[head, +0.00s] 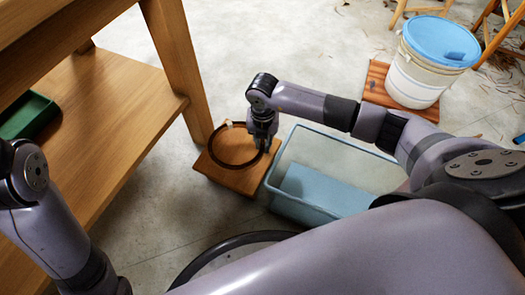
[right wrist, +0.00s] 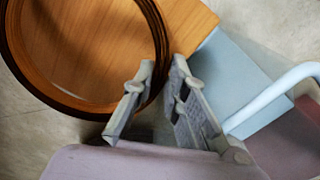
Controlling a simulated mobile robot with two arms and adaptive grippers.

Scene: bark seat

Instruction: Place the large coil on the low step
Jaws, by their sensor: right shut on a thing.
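The large coil (head: 212,155) is a dark brown ring with a small pale spot on its upper left edge. It lies over the low step (head: 232,181), a small wooden platform on the floor beside the table leg. My right gripper (head: 264,141) is shut on the coil's right rim. In the right wrist view the coil (right wrist: 40,88) passes between the fingers (right wrist: 158,98), with the wooden step (right wrist: 190,25) below. I cannot tell whether the coil rests on the step or hangs just above it. My left gripper is out of view; only my left arm shows.
A light blue bin (head: 300,208) stands just right of the step. A wooden table (head: 120,95) with a lower shelf and a green tray (head: 28,115) is at left. A white bucket with blue lid (head: 418,75) stands on a wooden board at upper right. Floor behind the step is clear.

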